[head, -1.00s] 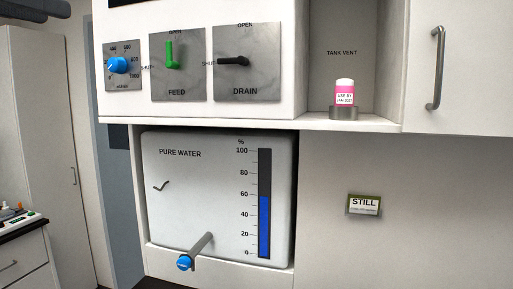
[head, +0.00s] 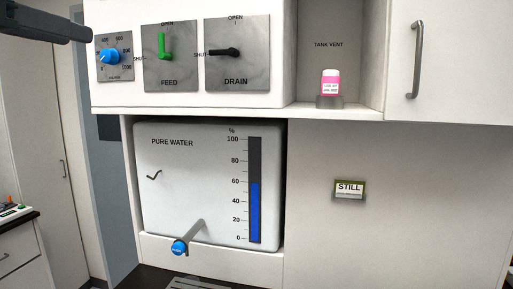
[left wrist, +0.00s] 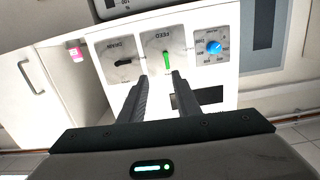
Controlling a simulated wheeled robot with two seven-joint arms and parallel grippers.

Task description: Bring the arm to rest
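My left gripper (left wrist: 160,82) shows in the left wrist view with its two dark fingers apart and nothing between them. Beyond the fingertips are the green feed handle (left wrist: 167,58), the black drain handle (left wrist: 122,62) and the blue knob (left wrist: 214,47); the gripper appears clear of them. In the head view a dark part of my left arm or gripper (head: 42,22) enters at the top left. There the green feed handle (head: 163,45) points up to OPEN and the black drain handle (head: 225,52) points left to SHUT. My right gripper is not in view.
The pure water tank (head: 185,190) has a blue level bar near 60 and a blue-ended tap (head: 180,247) sticking out. A pink bottle (head: 330,83) stands in the tank vent niche. A STILL sign (head: 349,189) is on the right panel. A cabinet handle (head: 415,60) protrudes.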

